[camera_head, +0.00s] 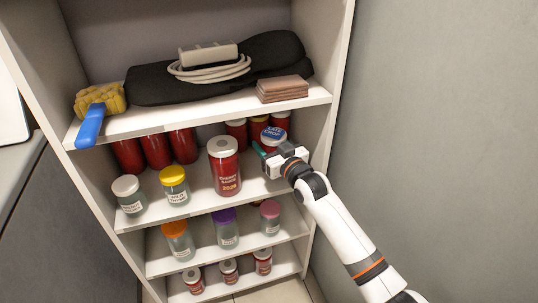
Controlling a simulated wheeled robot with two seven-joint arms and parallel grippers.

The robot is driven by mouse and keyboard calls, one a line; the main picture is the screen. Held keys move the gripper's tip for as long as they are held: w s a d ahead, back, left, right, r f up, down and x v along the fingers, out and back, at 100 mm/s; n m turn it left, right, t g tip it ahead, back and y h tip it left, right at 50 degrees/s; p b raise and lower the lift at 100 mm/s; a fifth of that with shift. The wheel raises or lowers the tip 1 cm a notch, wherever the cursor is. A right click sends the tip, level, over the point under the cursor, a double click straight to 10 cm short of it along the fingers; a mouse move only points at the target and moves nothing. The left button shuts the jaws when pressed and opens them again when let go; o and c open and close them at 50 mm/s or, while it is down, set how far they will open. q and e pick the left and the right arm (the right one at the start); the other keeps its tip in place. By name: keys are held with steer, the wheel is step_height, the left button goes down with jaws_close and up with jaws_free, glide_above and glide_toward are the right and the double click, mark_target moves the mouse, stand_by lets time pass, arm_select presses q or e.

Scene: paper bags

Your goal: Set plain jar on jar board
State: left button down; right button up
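My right gripper (268,156) reaches in from the right at the front of the shelf board (250,190) that holds jars. A teal fingertip shows at its left, just below a jar with a blue and white lid (272,134). The gripper hides much of that jar, and I cannot tell whether it touches it or how the fingers stand. Several red jars without visible labels stand at the back left, one being this jar (156,151). I cannot tell which jar is the plain one. My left gripper is out of view.
A tall labelled red jar (224,167) stands left of the gripper. White-lidded (129,195) and yellow-lidded (174,185) jars stand farther left. Above are a brush (92,120), black cloth (145,85) and brown stack (282,90). More jars fill lower shelves. A side wall (318,100) bounds the right.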

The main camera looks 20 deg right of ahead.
step_height(320, 180, down, 3)
steer(key=shift+r+b, duration=0.1)
steer(key=shift+b, duration=0.25)
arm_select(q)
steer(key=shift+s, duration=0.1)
arm_select(e)
steer(key=o, duration=1.4)
steer(key=shift+f, duration=0.2)
steer(key=shift+r, duration=0.15)
steer(key=shift+s, duration=0.3)
steer(key=p+v, duration=0.1)
steer(key=v, duration=0.1)
steer(key=shift+s+d, duration=0.15)
steer(key=shift+s, duration=0.15)
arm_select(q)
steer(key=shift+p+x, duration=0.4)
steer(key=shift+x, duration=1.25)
arm_select(e)
steer(key=shift+v, duration=2.25)
